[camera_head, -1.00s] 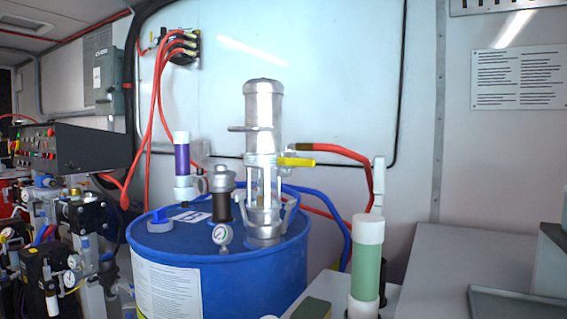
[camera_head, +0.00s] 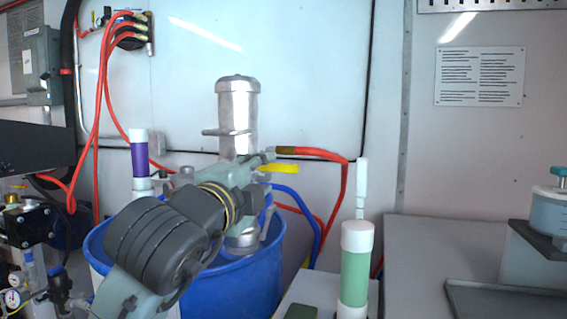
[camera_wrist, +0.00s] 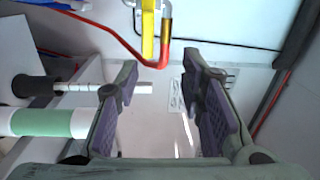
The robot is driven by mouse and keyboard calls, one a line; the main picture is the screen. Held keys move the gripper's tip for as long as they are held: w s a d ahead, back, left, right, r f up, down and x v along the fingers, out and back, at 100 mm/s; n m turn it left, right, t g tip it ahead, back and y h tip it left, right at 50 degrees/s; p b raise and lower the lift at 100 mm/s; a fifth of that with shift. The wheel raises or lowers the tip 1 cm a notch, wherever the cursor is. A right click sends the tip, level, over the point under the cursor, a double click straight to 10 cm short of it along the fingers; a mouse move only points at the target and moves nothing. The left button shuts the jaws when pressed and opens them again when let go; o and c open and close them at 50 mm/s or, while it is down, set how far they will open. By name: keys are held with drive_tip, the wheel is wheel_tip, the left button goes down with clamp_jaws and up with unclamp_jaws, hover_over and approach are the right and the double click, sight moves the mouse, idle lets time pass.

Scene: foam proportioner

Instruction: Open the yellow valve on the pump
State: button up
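The pump (camera_head: 237,105) is a silver cylinder standing on the blue drum (camera_head: 262,285) in the head view. Its yellow valve handle (camera_head: 278,169) sticks out level to the right, below the red hose's brass end. In the wrist view the yellow handle (camera_wrist: 148,32) is at the top centre, beside the red hose's fitting. My gripper (camera_wrist: 160,70) is open and empty, its fingers apart on either side of the handle's line. The handle appears just beyond the fingertips. In the head view my gripper (camera_head: 266,156) is close beside the handle; my arm hides the pump's lower part.
A red hose (camera_head: 325,155) runs right from the valve, with blue hoses (camera_head: 303,205) below. A green-and-white cylinder (camera_head: 357,265) stands front right, a purple-and-white one (camera_head: 138,160) left of the pump. A grey counter (camera_head: 430,250) lies to the right.

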sight(287, 169)
drive_tip(key=shift+m+g, duration=0.3)
drive_tip(key=shift+g, duration=0.1)
drive_tip(key=p+x, duration=0.1)
drive_tip(key=x, duration=0.6)
drive_tip(key=f+p+x, duration=0.1)
drive_tip(key=x, duration=0.3)
drive_tip(key=shift+w+d+p, duration=0.1)
drive_tip(key=shift+d+p, duration=0.25)
drive_tip(key=shift+d, duration=0.05)
drive_tip(key=shift+c, duration=0.2)
clamp_jaws()
